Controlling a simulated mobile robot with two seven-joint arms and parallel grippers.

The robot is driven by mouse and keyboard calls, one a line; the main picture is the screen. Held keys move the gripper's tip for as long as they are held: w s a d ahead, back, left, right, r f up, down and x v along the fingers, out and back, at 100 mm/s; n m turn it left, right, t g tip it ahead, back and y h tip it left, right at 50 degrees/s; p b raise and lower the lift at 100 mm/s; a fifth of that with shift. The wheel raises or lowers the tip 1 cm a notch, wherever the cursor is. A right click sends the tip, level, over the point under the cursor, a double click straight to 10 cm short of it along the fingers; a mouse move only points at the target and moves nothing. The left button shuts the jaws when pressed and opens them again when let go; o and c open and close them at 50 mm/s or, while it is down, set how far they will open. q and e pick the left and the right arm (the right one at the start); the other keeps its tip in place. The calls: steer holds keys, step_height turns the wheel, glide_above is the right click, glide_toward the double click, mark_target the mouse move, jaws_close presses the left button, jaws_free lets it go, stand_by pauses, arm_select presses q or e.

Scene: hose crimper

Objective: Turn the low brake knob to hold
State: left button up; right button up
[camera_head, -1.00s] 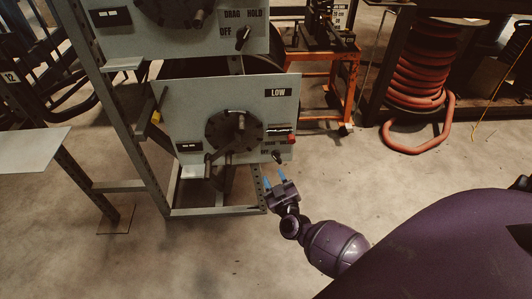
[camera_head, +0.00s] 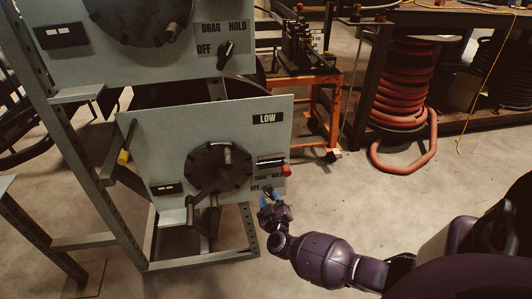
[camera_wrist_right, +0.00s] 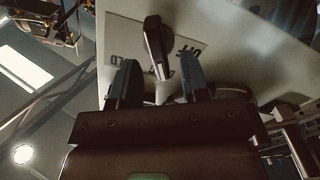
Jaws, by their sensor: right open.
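The low brake knob (camera_wrist_right: 156,45) is a dark lever-shaped knob on the lower grey panel (camera_head: 165,150), the one marked LOW. In the right wrist view it stands ahead of and between my fingers, over a plate with OFF and partly hidden lettering. My right gripper (camera_wrist_right: 159,80) is open, and its two fingers are on either side of the knob's line; I cannot tell whether they touch it. In the head view the right gripper (camera_head: 272,199) is at the panel's lower right corner and partly covers the knob. My left gripper is not in view.
A red-tipped lever (camera_head: 284,170) sticks out just above the knob. A round dark hub with a crank (camera_head: 218,172) is left of it. The upper panel has its own DRAG/HOLD/OFF knob (camera_head: 226,54).

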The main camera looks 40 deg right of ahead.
steer(key=shift+x, duration=0.95)
steer(key=shift+w+d+b, duration=0.25)
steer(key=shift+w+b, duration=0.05)
steer(key=shift+w, duration=0.1)
steer(key=c, duration=0.6)
